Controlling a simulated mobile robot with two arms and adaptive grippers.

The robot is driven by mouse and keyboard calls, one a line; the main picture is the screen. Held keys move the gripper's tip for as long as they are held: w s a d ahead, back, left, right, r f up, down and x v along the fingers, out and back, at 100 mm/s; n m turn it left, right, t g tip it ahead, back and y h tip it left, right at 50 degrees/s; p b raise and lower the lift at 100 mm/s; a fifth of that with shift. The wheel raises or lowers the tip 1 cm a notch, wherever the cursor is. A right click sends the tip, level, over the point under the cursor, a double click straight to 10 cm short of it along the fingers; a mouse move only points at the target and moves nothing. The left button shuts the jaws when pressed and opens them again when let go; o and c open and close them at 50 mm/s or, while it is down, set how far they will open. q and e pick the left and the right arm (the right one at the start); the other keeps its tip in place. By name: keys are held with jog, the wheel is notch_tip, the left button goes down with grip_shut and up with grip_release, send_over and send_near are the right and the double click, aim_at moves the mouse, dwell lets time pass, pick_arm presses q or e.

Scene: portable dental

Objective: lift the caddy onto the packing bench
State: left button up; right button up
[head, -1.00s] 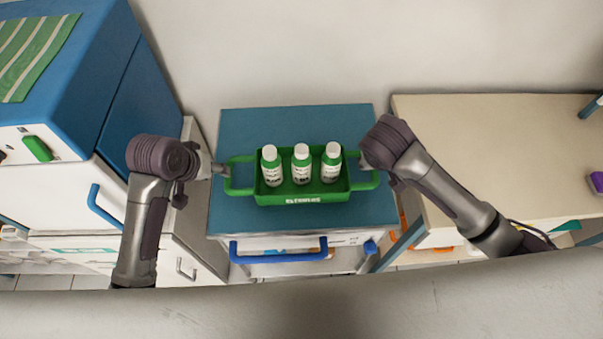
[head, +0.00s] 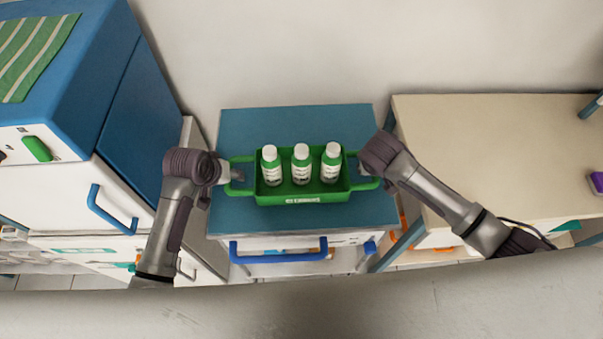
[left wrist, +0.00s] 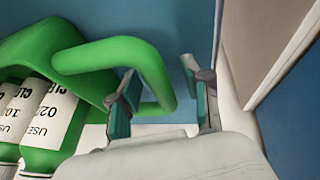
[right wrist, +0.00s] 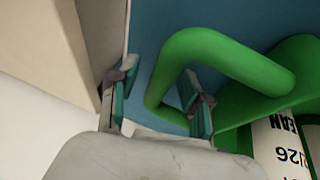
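The green caddy (head: 302,196) holds three white-capped bottles (head: 301,165) and sits on a blue-topped cart (head: 295,122). It has a loop handle at each end. My left gripper (head: 232,173) is at the left handle; in the left wrist view its fingers (left wrist: 162,100) are open, one on each side of the handle's outer bar (left wrist: 153,75). My right gripper (head: 362,168) is at the right handle; in the right wrist view its fingers (right wrist: 160,98) are open, one on each side of that handle's bar (right wrist: 165,80). The packing bench is probably the beige-topped table (head: 490,140) at right.
A blue cabinet (head: 120,110) with a striped green cloth (head: 35,50) on top stands at left. A wall is behind the cart.

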pick_arm(q)
grip_shut()
pick_arm(e)
grip_shut()
pick_arm(q)
jog(key=shift+w+r, duration=0.1)
jog(key=shift+r, duration=0.05)
pick_arm(e)
jog(key=shift+w+r, duration=0.1)
jog(key=shift+r, duration=0.05)
